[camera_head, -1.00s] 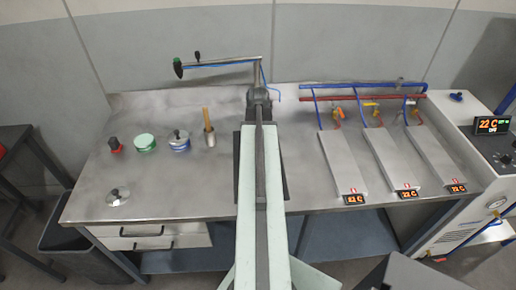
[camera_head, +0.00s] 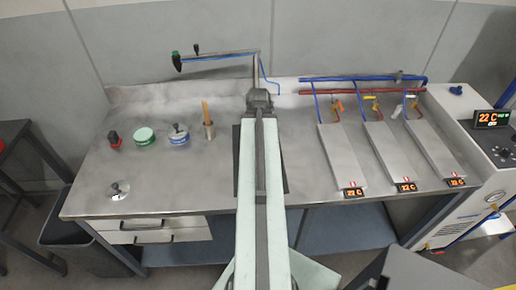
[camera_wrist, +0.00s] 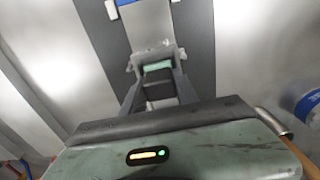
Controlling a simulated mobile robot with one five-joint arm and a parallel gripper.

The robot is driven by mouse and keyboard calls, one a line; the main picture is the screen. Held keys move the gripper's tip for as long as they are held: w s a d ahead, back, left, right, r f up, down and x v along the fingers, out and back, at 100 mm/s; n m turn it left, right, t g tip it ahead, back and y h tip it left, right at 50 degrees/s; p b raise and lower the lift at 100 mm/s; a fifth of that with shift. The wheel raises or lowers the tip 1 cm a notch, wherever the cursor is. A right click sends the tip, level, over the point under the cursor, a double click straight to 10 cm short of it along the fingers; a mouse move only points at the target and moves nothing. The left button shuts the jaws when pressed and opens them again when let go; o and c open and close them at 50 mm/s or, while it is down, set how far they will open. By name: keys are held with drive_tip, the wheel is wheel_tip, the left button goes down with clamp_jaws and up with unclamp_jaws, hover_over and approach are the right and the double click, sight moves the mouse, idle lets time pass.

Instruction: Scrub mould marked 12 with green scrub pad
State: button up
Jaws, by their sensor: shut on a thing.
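My gripper (camera_wrist: 155,75) shows in the wrist view, its fingers shut on a small pale green block, which looks like the green scrub pad (camera_wrist: 157,66). Beyond the fingertips is a grey piece with a blue recess (camera_wrist: 142,12) and a small white tag, between dark strips. It may be a mould, but no number 12 is readable. Whether the pad touches it I cannot tell. In the head view my arm reaches straight over the bench and hides the fingers and most of a dark plate (camera_head: 238,175) under it.
On the steel bench (camera_head: 200,185), a green tin (camera_head: 144,136), a blue tin (camera_head: 180,135), a red-based item (camera_head: 113,140) and a brush in a cup (camera_head: 208,125) stand left. A knobbed metal lid (camera_head: 119,190) lies in front. Grey cooling slabs (camera_head: 342,158) with hoses fill the right.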

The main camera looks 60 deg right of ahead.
drive_tip(key=shift+s+a, duration=0.2)
drive_tip(key=shift+w+d, duration=0.65)
drive_tip(key=shift+d, duration=0.25)
drive_tip(key=shift+w+d, duration=0.75)
drive_tip(key=shift+d, duration=0.25)
drive_tip(key=shift+w+d, duration=0.75)
drive_tip(key=shift+d, duration=0.3)
drive_tip(key=shift+a, duration=0.1)
